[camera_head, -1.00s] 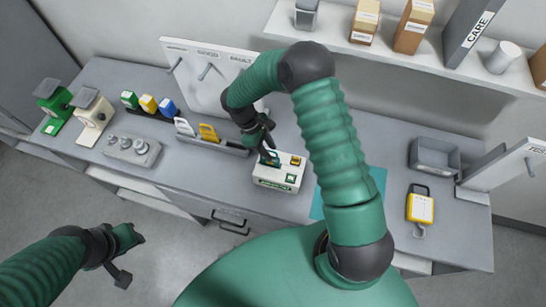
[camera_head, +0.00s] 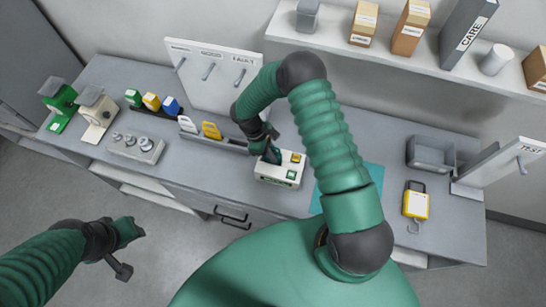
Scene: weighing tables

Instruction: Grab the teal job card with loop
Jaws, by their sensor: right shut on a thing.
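My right gripper (camera_head: 267,153) reaches down over the white box (camera_head: 268,178) on the table and is shut on a small dark teal piece (camera_head: 273,156) at the box's top left. The piece looks like the teal job card, but the fingers hide most of it and I see no loop. I cannot tell whether it still touches the box. My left gripper (camera_head: 130,250) hangs over the floor in front of the table, its fingers apart and empty.
The box also bears a yellow piece (camera_head: 296,157) and a green one (camera_head: 291,175). Behind are a rack with a white and a yellow card (camera_head: 211,130) and a white hook board (camera_head: 190,85).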

